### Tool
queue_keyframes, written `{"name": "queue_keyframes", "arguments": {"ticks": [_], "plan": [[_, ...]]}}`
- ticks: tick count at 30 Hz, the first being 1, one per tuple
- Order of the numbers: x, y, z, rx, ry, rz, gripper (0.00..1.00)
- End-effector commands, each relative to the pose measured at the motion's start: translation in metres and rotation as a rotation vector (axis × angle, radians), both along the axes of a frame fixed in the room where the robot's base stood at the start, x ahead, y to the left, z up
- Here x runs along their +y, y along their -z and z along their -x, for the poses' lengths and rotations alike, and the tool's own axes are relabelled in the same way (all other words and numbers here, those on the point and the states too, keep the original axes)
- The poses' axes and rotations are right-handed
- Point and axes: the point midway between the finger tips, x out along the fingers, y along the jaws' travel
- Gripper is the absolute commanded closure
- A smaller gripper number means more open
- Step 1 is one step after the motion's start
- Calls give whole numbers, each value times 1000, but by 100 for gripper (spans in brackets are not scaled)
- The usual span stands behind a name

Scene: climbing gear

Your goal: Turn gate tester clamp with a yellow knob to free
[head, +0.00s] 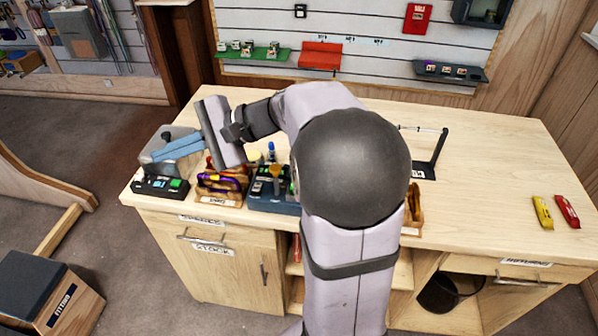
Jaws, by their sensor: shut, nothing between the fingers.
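The gate tester (262,200) is a dark slate-blue unit near the front edge of the bench, left of my arm. A yellow-orange knob (275,170) stands up on it. A blue knob (271,147) and a tan knob (256,157) show just behind. My arm hides the tester's right part, and the clamp's position is too small to tell.
A wooden tray of carabiners (220,190) sits beside the tester. A black stand (432,158), yellow packet (542,211) and red packet (567,211) are right. The bench's right half is mostly clear.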

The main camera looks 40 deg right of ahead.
Motion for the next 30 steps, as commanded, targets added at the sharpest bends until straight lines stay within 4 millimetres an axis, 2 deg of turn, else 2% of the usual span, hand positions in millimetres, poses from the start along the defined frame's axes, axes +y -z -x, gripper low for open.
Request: {"name": "queue_keyframes", "arguments": {"ticks": [5,11,15,18,21,26,30], "plan": [[-32,36,21,56,-116,334,100],[-102,66,39,141,-188,717,100],[-163,72,48,207,-208,979,100],[-203,70,53,251,-208,1140,100],[-236,66,59,291,-202,1267,100],[-268,61,63,340,-168,1387,100],[-269,60,60,354,-100,1367,100]]}}
